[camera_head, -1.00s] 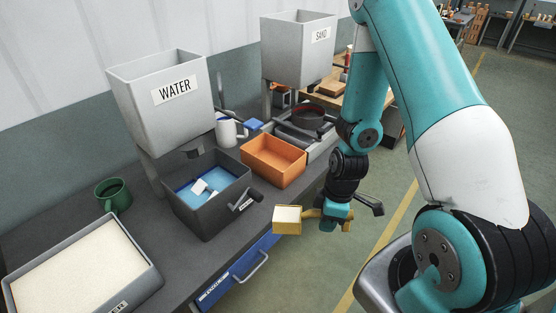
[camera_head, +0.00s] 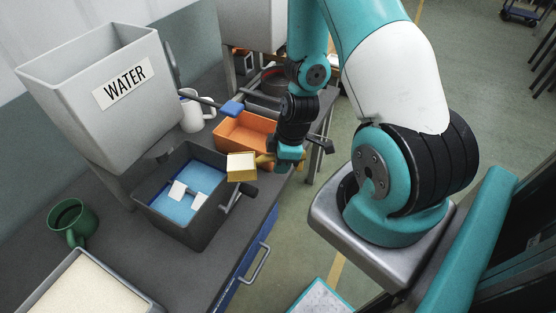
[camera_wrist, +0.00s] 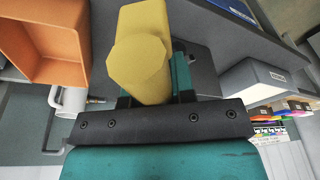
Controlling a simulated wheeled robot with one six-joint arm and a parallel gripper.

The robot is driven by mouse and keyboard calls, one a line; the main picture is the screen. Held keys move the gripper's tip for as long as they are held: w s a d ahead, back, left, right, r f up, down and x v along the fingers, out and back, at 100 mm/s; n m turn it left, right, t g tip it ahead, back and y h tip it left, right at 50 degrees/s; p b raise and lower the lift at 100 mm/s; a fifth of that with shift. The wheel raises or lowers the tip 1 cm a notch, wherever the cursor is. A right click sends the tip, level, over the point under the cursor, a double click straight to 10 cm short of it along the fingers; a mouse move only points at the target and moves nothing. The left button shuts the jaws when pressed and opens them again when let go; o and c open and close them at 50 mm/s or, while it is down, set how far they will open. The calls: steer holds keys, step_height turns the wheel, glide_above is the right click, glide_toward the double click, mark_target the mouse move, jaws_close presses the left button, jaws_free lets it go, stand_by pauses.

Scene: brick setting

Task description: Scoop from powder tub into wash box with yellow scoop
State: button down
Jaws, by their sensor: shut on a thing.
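My gripper (camera_head: 276,160) is shut on the handle of the yellow scoop (camera_head: 242,175). The scoop is level and its bowl holds pale powder. It appears close to the upper right corner of the wash box (camera_head: 209,226), in front of the orange bin; its exact height is unclear. The wash box is dark grey, with blue liquid and white paddles inside and a crank at its right side. The powder tub (camera_head: 140,301), grey and full of cream powder, is at the lower left, partly cut off. In the wrist view the yellow scoop (camera_wrist: 140,60) hides its own contents.
The orange bin (camera_head: 226,139) stands behind the scoop. A grey WATER hopper (camera_head: 88,110) stands behind the wash box. A green mug (camera_head: 72,222) is left of the box, and a white mug (camera_head: 190,112) is behind it. Open floor lies to the right.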

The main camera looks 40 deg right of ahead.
mark_target(272, 155)
steer(key=shift+w+a+r+b, duration=0.2)
steer(key=shift+w+b, duration=0.2)
steer(key=shift+b, duration=1.95)
steer(key=shift+a+r+g+h+b, duration=0.3)
steer(key=shift+h+b, duration=0.1)
steer(key=shift+b, duration=1.85)
steer(key=shift+w+a+r+g+h+p, duration=0.3)
steer(key=shift+a+r+p, duration=0.15)
steer(key=shift+r+p, duration=0.35)
steer(key=shift+w+a+r+g+h+p, duration=0.7)
steer(key=shift+w+a+r+h+p, duration=0.35)
steer(key=shift+p, duration=0.6)
steer(key=shift+w+a+r+g+h+p, duration=0.35)
steer(key=shift+w+a+r+p, duration=0.15)
steer(key=shift+a+p, duration=0.15)
steer(key=shift+w+a+r+g+h+p, duration=0.35)
steer(key=shift+w+a+r+p, duration=0.15)
steer(key=shift+a, duration=0.25)
steer(key=shift+w+a+r+g+h+p, duration=0.3)
steer(key=shift+w+a+r+h+p, duration=0.1)
steer(key=shift+w+a+p, duration=0.25)
steer(key=shift+w+a+r+g+h+p, duration=0.25)
steer(key=shift+a+r+g+h+p, duration=0.15)
steer(key=shift+p, duration=0.35)
steer(key=shift+w+a+r+h+p, duration=0.35)
steer(key=shift+a+p, duration=0.2)
steer(key=shift+p, duration=0.35)
